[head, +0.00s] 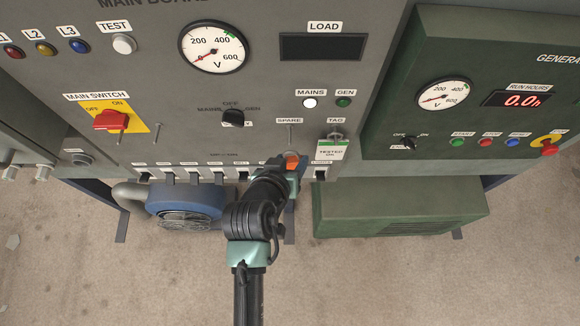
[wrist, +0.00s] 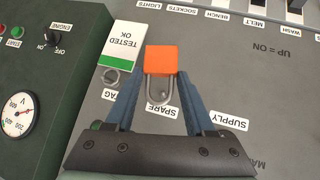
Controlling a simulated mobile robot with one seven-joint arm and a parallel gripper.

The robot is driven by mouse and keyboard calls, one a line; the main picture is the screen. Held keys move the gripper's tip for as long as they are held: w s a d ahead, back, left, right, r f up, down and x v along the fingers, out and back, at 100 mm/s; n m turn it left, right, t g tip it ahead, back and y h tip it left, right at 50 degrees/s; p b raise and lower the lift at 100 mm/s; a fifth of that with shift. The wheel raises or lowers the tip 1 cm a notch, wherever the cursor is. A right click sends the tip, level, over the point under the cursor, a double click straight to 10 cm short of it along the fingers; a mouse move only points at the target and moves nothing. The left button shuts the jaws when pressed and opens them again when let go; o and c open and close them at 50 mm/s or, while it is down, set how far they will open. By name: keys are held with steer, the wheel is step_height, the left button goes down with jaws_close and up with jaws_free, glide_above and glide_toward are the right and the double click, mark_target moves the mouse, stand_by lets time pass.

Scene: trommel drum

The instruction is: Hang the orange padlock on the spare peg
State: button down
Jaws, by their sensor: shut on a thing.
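The orange padlock (wrist: 161,60) is between the blue fingers of my gripper (wrist: 158,75), which is shut on its body. Its grey shackle (wrist: 148,92) extends toward the SPARE label, seen upside down in the wrist view. In the head view the padlock (head: 292,160) shows as a small orange patch at the end of my gripper (head: 287,168), below the SPARE label. The spare peg (head: 289,136) is a thin peg under that label on the grey board. I cannot tell whether the shackle touches or surrounds the peg.
A white and green TESTED OK tag (head: 331,149) hangs just right of the spare peg. A row of small switches (head: 193,178) runs along the board's lower edge. The red main switch (head: 110,120) is at left, and the green generator panel (head: 400,60) at right.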

mark_target(290, 142)
steer(key=shift+w+d+f+b, duration=0.15)
steer(key=shift+w+b, duration=0.5)
steer(key=shift+w, duration=1.2)
steer(key=shift+w+f, duration=0.35)
steer(key=shift+w, duration=0.3)
steer(key=shift+c, duration=0.9)
jaws_free()
